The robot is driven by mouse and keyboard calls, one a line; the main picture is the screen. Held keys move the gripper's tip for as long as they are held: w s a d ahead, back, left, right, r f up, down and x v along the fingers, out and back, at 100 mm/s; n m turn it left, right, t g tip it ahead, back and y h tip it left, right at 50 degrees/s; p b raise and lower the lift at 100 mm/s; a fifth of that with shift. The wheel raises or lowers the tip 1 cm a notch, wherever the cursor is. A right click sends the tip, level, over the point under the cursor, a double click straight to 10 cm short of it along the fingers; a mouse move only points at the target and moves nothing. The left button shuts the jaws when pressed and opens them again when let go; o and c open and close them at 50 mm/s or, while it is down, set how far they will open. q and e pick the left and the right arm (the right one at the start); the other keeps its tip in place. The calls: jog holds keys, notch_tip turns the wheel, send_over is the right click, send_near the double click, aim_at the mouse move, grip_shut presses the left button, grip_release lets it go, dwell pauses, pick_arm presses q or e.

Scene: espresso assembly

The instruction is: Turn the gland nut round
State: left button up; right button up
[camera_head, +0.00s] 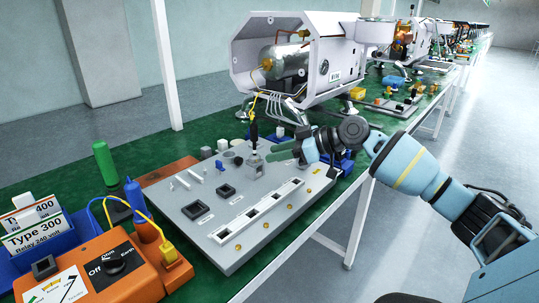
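A black cable gland with a yellow wire (253,132) stands upright above a small grey block (256,166) on the grey fixture board. Which ring on it is the gland nut is too small to make out. My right gripper (272,153) reaches in from the right, its greenish fingers pointing left close beside the lower part of the gland and the block. Whether the fingers touch or grip anything cannot be told at this size. My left gripper is not in view.
The grey board (228,250) carries sockets, white rails and brass pieces. An orange tester (110,275) with a yellow lead, a blue bin (62,237) and a green cylinder (105,163) stand at left. An open espresso machine (288,65) stands behind.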

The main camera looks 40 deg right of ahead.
jog(key=shift+v, duration=2.2)
jog(key=shift+a+r, duration=0.1)
